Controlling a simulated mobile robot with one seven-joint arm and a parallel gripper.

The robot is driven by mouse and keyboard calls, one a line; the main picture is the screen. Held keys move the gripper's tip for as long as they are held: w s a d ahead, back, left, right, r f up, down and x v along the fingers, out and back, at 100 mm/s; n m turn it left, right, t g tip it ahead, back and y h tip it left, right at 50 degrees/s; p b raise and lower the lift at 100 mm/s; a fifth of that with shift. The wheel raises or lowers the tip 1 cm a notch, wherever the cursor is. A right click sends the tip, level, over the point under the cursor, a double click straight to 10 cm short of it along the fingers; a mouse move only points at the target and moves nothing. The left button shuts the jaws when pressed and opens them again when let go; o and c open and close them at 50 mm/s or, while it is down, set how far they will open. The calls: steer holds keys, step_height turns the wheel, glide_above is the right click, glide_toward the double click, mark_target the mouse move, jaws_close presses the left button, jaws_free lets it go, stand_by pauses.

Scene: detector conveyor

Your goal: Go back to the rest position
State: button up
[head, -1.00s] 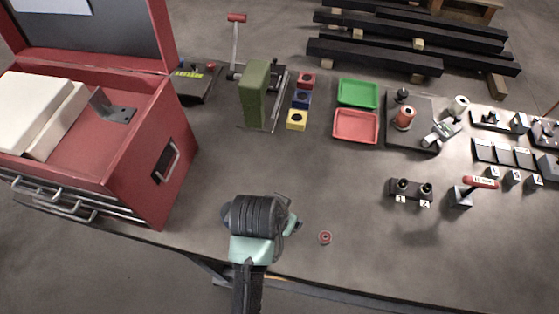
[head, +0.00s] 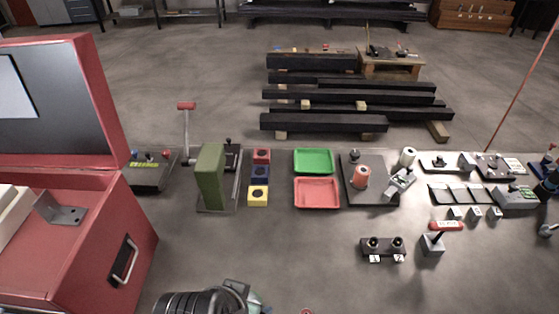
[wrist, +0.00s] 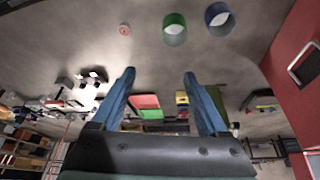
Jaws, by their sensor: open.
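My gripper (wrist: 159,75) shows in the wrist view as two blue fingers spread apart, with nothing between them. In the head view only a dark ribbed part of my arm shows at the bottom edge, and the fingers are not seen there. In the wrist view, a green cup-like cylinder (wrist: 174,29) and a blue one (wrist: 219,18) stand on the bench beyond the fingers. A small red ring (wrist: 124,29) lies apart from them and is cut by the bottom edge of the head view (head: 307,312).
A red toolbox (head: 130,230) with raised lid stands at left. A green block (head: 210,178), coloured blocks (head: 259,178), a green tray (head: 313,149), a red tray (head: 295,194) and a two-post holder (head: 383,254) are on the bench. Black beams (head: 350,95) lie behind. The front middle is fairly clear.

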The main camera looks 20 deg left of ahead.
steer(key=w+d+r+t+y+b, duration=0.1)
steer(key=w+d+r+t+b, duration=0.1)
steer(key=w+r+t, duration=0.5)
steer(key=w+d+r+t+y+b, duration=0.1)
steer(key=w+d+r+t+b, duration=0.2)
steer(key=w+r, duration=0.8)
steer(key=s+d+r+t+b, duration=0.1)
steer(key=s+r+t, duration=0.3)
steer(key=r, duration=0.5)
steer(key=s+d+r+t+h+b, duration=0.1)
steer(key=s+d+r+t, duration=0.3)
steer(key=r, duration=0.6)
steer(key=s+d+r+t+h+b, duration=0.1)
steer(key=s+r+t, duration=0.3)
steer(key=r, duration=0.5)
steer(key=shift+d+r+t, duration=0.3)
steer(key=shift+d+t, duration=0.1)
steer(key=shift+d, duration=0.4)
steer(key=shift+w, duration=0.1)
